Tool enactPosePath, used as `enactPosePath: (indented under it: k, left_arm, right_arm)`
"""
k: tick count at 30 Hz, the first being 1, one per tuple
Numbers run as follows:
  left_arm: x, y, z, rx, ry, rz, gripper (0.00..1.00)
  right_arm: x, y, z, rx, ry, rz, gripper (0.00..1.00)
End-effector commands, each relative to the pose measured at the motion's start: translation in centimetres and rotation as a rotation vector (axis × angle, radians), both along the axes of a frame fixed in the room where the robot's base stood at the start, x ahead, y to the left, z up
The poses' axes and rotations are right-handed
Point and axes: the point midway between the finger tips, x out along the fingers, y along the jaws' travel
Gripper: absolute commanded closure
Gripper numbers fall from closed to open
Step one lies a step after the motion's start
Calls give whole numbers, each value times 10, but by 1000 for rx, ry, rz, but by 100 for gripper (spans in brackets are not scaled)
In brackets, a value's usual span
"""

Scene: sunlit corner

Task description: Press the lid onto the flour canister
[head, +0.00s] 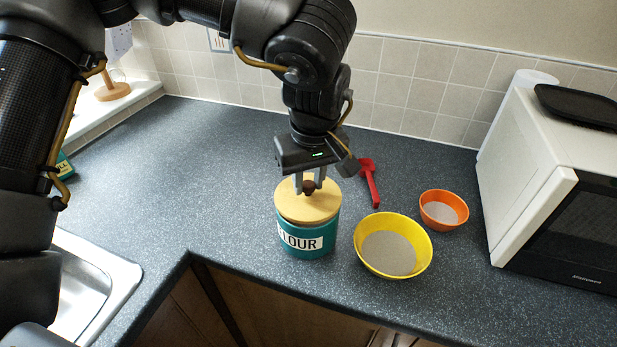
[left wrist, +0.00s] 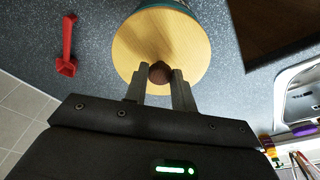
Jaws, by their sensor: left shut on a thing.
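The teal flour canister (head: 307,241) stands upright on the counter near its front edge, with a white FLOUR label. The round wooden lid (head: 290,207) sits over its mouth; I cannot tell whether it is fully seated. My left gripper (head: 308,188) comes down from above and is shut on the lid's dark brown knob. In the left wrist view, the fingers (left wrist: 160,82) stand on both sides of the knob (left wrist: 159,72), above the lid (left wrist: 190,45). A sliver of teal canister shows past the lid. My right gripper is not in view.
A yellow bowl (head: 415,236) stands close to the right of the canister, with an orange bowl (head: 428,211) beyond it. A red scoop (head: 370,184) lies behind. A white microwave (head: 519,170) is at the right, a sink (head: 110,277) at the left.

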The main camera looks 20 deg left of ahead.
Motion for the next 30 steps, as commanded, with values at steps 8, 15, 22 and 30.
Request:
enactPosePath:
  k: [8, 15, 22, 30]
  left_arm:
    - [0, 0, 0, 0, 0, 0, 98]
    - [-1, -1, 0, 0, 1, -1, 98]
    - [-1, -1, -1, -1, -1, 0, 98]
    - [-1, -1, -1, 0, 0, 0, 98]
  right_arm:
    - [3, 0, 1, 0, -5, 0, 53]
    - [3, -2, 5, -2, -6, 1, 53]
    - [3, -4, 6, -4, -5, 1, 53]
    - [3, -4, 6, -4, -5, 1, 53]
